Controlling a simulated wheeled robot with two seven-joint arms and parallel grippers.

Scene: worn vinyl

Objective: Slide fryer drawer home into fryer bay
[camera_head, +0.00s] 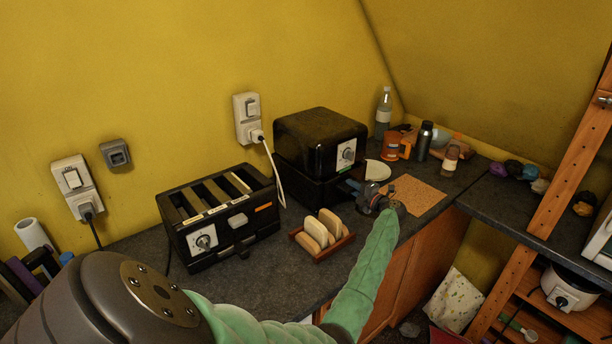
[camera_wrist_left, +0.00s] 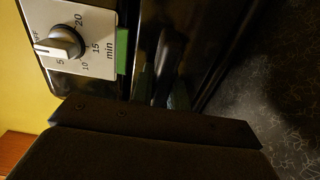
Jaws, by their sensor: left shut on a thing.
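The black fryer (camera_head: 300,128) stands on the counter against the yellow wall, with a white timer dial on its front. Its drawer (camera_head: 318,188) is the black lower part; I cannot tell how far it sits out of the bay. My left gripper (camera_head: 358,188) is at the drawer's front, shut on its handle. The left wrist view shows the dial panel (camera_wrist_left: 84,38) close up, and the dark handle (camera_wrist_left: 168,65) on the glossy drawer front. The fingertips are mostly hidden there. My right gripper is not in view.
A black toaster (camera_head: 222,215) and a wooden rack of bread slices (camera_head: 323,235) stand left of and in front of the fryer. A cork mat (camera_head: 415,194), an orange mug (camera_head: 391,146), a dark flask (camera_head: 424,141) and a bottle (camera_head: 384,112) are to the right. A white cable hangs beside the fryer.

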